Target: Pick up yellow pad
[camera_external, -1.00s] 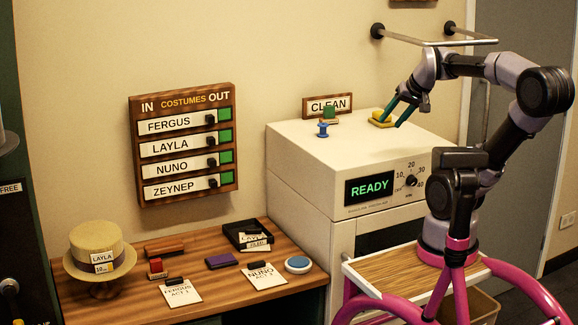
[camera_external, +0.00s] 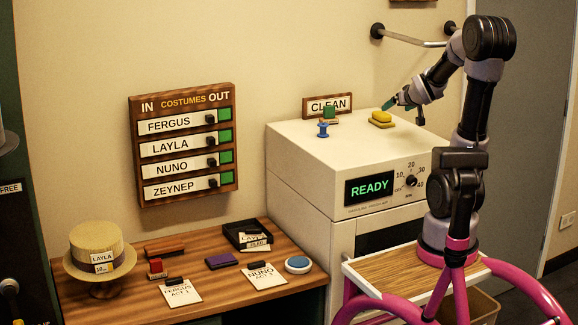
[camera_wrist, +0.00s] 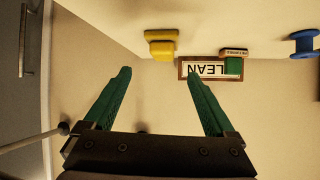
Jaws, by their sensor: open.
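The yellow pad (camera_external: 381,118) sits on top of the white machine, towards its back right. It has a raised yellow block on a wider base. In the wrist view the yellow pad (camera_wrist: 161,44) shows at the top, beyond my fingertips and between their lines. My gripper (camera_external: 403,104) is just above and to the right of the pad in the external view, apart from it. In the wrist view my gripper (camera_wrist: 160,75) has its two green fingers spread wide with nothing between them.
A green pad (camera_external: 330,114) and a blue spool-shaped thing (camera_external: 323,130) stand left of the yellow pad on the machine (camera_external: 300,150). The CLEAN sign (camera_external: 343,104) stands behind them. A wall rail (camera_external: 415,41) is above. The machine top's front is clear.

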